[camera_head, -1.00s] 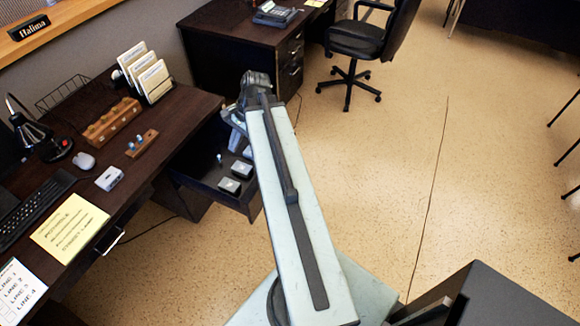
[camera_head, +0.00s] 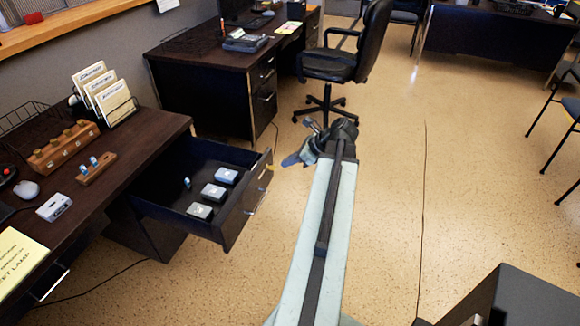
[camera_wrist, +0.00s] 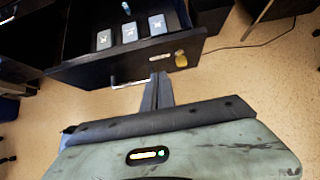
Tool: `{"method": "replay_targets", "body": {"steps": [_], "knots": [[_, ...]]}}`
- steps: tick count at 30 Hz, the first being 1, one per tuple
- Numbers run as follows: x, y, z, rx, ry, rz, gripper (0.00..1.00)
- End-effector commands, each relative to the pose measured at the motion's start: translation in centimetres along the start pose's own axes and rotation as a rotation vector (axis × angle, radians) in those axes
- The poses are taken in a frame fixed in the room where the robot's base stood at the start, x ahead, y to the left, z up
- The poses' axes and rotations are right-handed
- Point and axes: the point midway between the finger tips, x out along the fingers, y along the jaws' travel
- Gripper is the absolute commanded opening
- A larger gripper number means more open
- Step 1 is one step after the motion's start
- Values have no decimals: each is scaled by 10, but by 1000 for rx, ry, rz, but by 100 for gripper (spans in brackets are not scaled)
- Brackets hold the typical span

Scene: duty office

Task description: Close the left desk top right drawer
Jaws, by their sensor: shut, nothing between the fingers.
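The left desk's top right drawer (camera_head: 239,212) is pulled open in the head view. Several small grey boxes and a small bottle lie inside it. Its front carries a metal handle (camera_head: 256,202) and a yellowish tag. My gripper (camera_head: 291,160) is to the right of the drawer front, apart from it in the head view. In the wrist view the drawer front (camera_wrist: 100,72) runs across the upper part, with its handle (camera_wrist: 130,84) low on it. My gripper's fingers (camera_wrist: 160,76) are together and empty, pointing toward the drawer front; whether they touch it I cannot tell.
The left desk (camera_head: 150,125) holds card holders, a wooden block, a mouse and a yellow sheet. A second dark desk (camera_head: 200,85) and an office chair (camera_head: 340,60) stand behind. The floor right of my arm is mostly clear, with a thin dark line along it.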

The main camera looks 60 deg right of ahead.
Motion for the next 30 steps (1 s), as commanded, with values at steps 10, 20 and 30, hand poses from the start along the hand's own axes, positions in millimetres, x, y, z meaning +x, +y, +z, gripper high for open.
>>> {"method": "replay_targets", "body": {"steps": [10, 20, 30], "knots": [[67, 0, 14, -4, 0, 3, 0], [82, 1, 29, -2, 0, 1, 0], [81, 0, 28, 1, 1, -2, 0]]}}
